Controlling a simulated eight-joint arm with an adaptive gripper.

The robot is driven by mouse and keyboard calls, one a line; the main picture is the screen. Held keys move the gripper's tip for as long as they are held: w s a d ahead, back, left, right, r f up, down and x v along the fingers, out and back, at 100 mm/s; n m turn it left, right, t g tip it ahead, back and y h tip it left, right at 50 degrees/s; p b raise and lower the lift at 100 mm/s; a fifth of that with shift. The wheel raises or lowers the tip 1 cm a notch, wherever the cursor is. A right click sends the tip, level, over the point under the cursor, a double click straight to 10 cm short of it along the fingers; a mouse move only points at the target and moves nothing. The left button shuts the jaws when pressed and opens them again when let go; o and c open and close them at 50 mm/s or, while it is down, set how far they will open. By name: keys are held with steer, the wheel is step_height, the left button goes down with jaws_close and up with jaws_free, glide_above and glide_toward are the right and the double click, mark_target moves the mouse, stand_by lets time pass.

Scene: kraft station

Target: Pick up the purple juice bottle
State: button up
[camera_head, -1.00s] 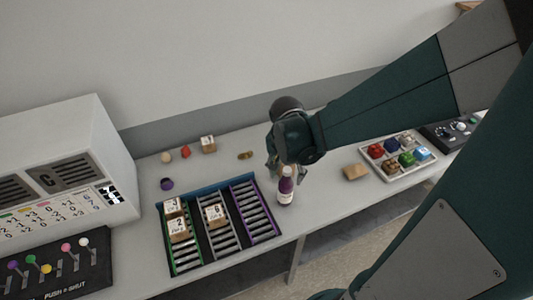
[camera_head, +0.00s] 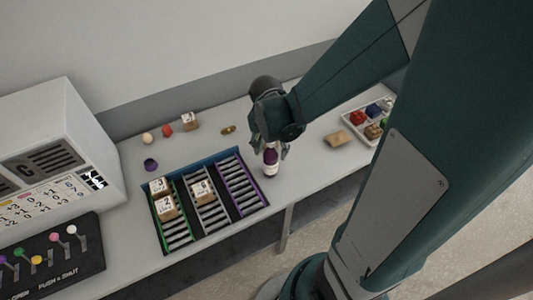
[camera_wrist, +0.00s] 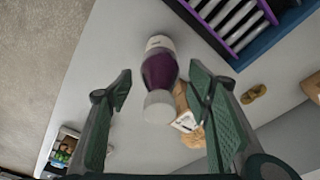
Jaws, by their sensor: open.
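The purple juice bottle (camera_head: 270,163) stands upright on the table, just right of the roller rack, with a white cap and white label. In the wrist view the bottle (camera_wrist: 159,70) points its cap toward me, between and a little beyond the fingertips. My gripper (camera_head: 270,146) is right above the bottle in the head view and hides its top. In the wrist view my gripper (camera_wrist: 160,90) is open, with a green-padded finger on each side and clear gaps to the bottle.
The roller rack (camera_head: 234,154) holds several numbered boxes. A brown packet (camera_head: 338,138) and a tray of colourful items (camera_head: 347,122) lie to the right. A small tan block (camera_wrist: 187,117) shows close to the bottle in the wrist view. Bare table lies between bottle and packet.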

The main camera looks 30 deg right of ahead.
steer(key=shift+w+d+f, duration=0.1)
steer(key=shift+d+f, duration=0.05)
steer(key=shift+f, duration=1.25)
steer(key=c, duration=1.1)
steer(key=shift+c, duration=0.4)
steer(key=shift+r, duration=0.25)
steer(key=shift+r+p, duration=0.35)
steer(key=shift+r, duration=4.45)
